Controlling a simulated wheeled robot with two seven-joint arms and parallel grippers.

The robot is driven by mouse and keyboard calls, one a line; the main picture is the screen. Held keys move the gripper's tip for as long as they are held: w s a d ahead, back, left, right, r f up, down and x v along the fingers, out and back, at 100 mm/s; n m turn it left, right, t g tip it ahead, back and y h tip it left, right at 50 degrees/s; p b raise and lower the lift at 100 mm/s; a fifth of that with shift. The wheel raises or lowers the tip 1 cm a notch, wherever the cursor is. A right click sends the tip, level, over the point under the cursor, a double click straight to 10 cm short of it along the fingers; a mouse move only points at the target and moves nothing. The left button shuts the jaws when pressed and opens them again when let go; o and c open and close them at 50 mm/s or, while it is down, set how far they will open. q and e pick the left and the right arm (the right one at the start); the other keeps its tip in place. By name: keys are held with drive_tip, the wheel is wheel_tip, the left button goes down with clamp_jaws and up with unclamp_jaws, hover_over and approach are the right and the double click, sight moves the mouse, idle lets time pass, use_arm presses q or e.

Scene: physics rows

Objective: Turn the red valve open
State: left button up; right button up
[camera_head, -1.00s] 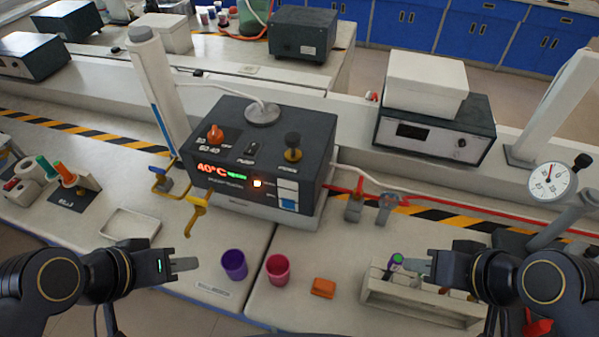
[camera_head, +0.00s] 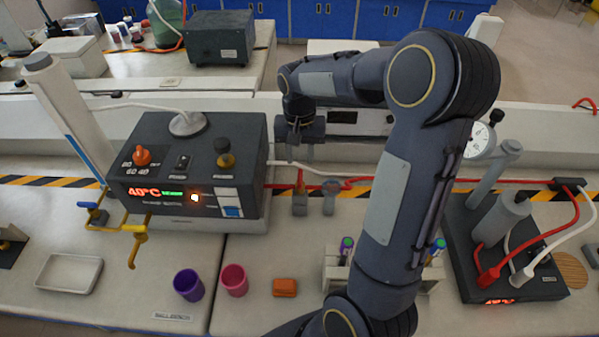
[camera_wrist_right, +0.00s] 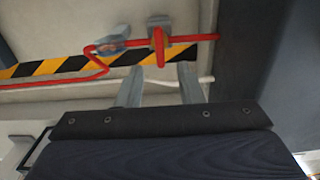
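The red valve (camera_head: 300,202) sits on the red pipe at the back of the bench, its narrow red handle upright. A second valve with a grey-blue handle (camera_head: 329,196) stands just right of it. My right gripper (camera_head: 300,156) hangs fingers-down above and behind the red valve, apart from it in the head view. In the right wrist view the two fingers (camera_wrist_right: 161,68) are spread and empty. The red handle (camera_wrist_right: 160,46) shows just beyond the gap between the fingertips. The grey-blue handle (camera_wrist_right: 108,47) lies to its left. My left gripper is out of view.
A dark control box (camera_head: 190,170) reading 40°C stands left of the valves. A tube rack (camera_head: 333,270), an orange block (camera_head: 285,287) and two cups, purple (camera_head: 188,284) and pink (camera_head: 234,280), stand in front. My right arm hides part of the bench.

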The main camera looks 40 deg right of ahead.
sight(300, 176)
wheel_tip(300, 176, down, 7)
drive_tip(key=shift+r+p, duration=0.1)
drive_tip(key=shift+p, duration=0.25)
clamp_jaws()
